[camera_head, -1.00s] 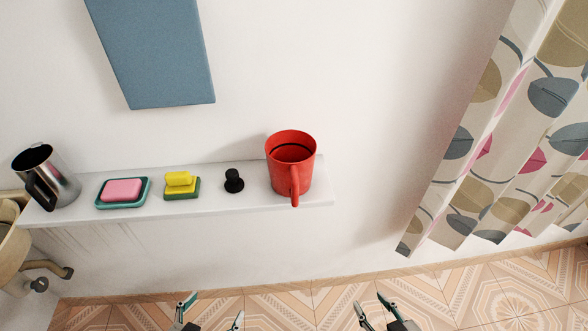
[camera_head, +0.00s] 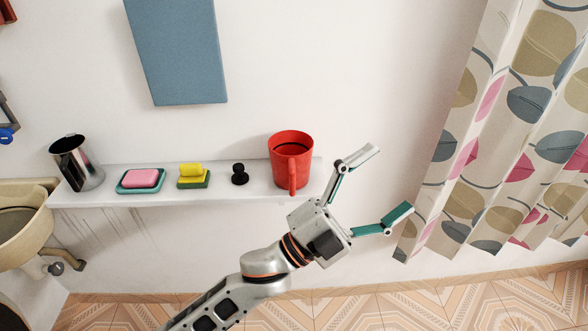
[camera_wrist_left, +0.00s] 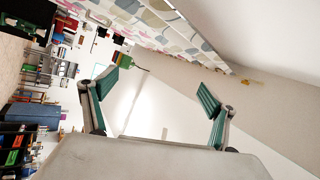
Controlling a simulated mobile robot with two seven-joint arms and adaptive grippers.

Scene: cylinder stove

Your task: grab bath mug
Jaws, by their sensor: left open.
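A red mug (camera_head: 290,151) stands upright at the right end of a white wall shelf (camera_head: 222,194) in the head view. Its handle faces me. My left gripper (camera_head: 388,184) is open and empty, to the right of the mug and in front of the shelf's right end. Its fingers point right, towards the curtain, and do not touch the mug. In the left wrist view the open fingers (camera_wrist_left: 158,95) have nothing between them, and the mug does not show. My right gripper is not in view.
On the shelf stand a black knob-like object (camera_head: 239,174), a yellow and green sponge (camera_head: 193,177), a pink soap on a teal dish (camera_head: 142,179) and a metal pitcher (camera_head: 77,163). A patterned curtain (camera_head: 500,140) hangs right. A basin (camera_head: 22,228) is at left.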

